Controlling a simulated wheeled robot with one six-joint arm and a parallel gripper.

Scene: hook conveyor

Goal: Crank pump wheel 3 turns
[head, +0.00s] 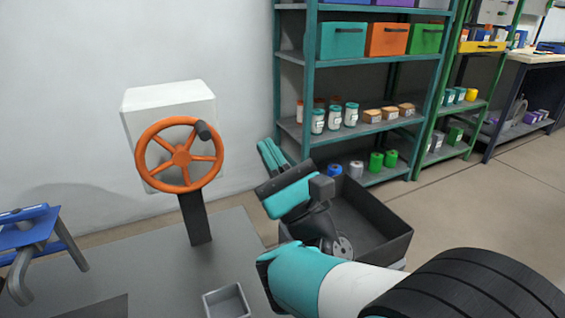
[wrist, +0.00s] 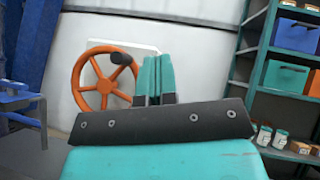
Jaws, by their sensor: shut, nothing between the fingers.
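The orange pump wheel (head: 182,155) has several spokes and stands upright in front of a white box (head: 170,100) on a dark post (head: 196,218). Its dark crank knob (head: 204,131) sits at the upper right of the rim. My gripper (head: 268,152) is to the right of the wheel, apart from it, with its teal fingers together and empty. In the wrist view the fingers of my gripper (wrist: 154,78) point up and are close together. The wheel (wrist: 92,82) shows behind and left of them, with its knob (wrist: 121,58) just left of the fingertips.
A teal shelf (head: 310,85) with bins and jars stands behind on the right. A dark open crate (head: 385,235) lies below my arm. A small grey tray (head: 227,302) sits on the grey surface (head: 160,270). A blue stool-like frame (head: 35,235) is at the left.

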